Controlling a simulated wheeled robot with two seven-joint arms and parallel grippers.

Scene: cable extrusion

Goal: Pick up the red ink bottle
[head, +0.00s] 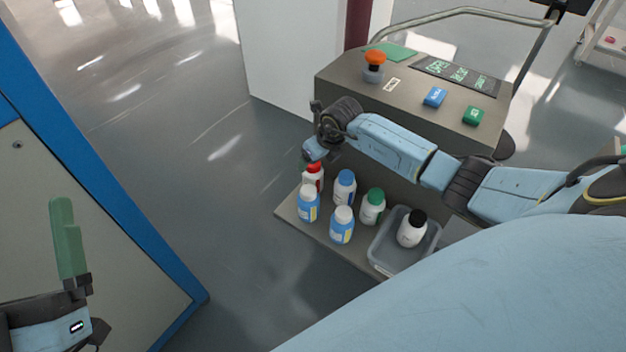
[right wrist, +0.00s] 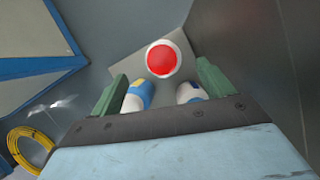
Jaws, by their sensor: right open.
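The red ink bottle (head: 312,177) has a white body and a red cap. It stands at the far left corner of a low shelf (head: 291,215). In the right wrist view its red cap (right wrist: 163,59) shows from above, just beyond and between the fingertips. My right gripper (right wrist: 160,80) is open and empty above it, and in the head view the right gripper (head: 310,158) partly hides the cap. My left gripper (head: 66,240) is at the lower left, away from the bottles; its green finger shows, but I cannot tell its opening.
A blue-and-white bottle (head: 308,207), a blue-capped bottle (head: 345,185), a white-capped bottle (head: 342,228) and a green-capped bottle (head: 373,205) crowd nearby. A grey bin (head: 383,262) holds a black-capped bottle (head: 411,230). The console (head: 340,82) rises behind.

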